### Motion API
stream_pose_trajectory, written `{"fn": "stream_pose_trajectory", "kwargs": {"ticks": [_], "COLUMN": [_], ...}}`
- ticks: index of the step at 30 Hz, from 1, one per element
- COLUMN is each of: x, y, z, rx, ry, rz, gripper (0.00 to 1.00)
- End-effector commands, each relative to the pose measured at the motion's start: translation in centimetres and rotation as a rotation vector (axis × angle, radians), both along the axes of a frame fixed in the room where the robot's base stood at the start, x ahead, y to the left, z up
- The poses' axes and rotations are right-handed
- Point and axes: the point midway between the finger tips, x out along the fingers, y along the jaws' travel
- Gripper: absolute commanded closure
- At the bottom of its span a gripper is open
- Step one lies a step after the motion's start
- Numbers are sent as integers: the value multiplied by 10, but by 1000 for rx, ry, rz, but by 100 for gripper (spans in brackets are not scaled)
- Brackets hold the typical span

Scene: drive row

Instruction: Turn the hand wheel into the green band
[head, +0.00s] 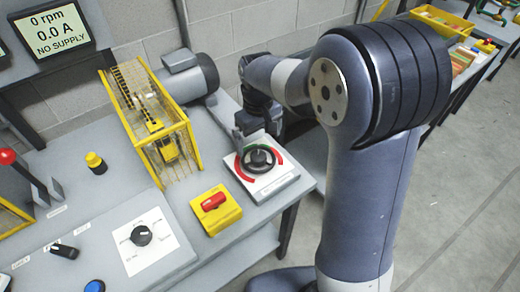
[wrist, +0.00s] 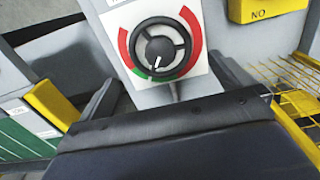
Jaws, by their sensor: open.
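The black hand wheel (head: 258,160) sits on a white plate (head: 283,181) at the right end of the bench. In the wrist view the wheel (wrist: 160,45) shows whole, with a small white mark at its lower side. The green band (wrist: 172,72) curves along the lower part of the dial in that view, and red arcs lie to either side. The white mark points down toward the green side; I cannot tell its exact reading. My gripper (head: 258,128) is open and empty, above and behind the wheel in the head view. It also shows in the wrist view (wrist: 166,92), apart from the wheel.
A yellow box with a red switch (head: 215,208) stands left of the wheel. A yellow cage (head: 150,120), a motor (head: 190,77) and a black knob on a white plate (head: 141,236) are further left. A display (head: 52,32) reads 0 rpm, 0.0 A, NO SUPPLY.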

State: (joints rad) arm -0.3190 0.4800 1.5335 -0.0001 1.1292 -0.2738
Motion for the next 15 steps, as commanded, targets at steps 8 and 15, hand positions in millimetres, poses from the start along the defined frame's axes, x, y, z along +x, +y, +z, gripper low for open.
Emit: {"fn": "stream_pose_trajectory", "kwargs": {"ticks": [8,15], "x": [-1,0], "y": [-1,0], "z": [-50,-67], "rx": [0,1], "ry": [2,-1], "rz": [-1,-2], "gripper": [0,0]}}
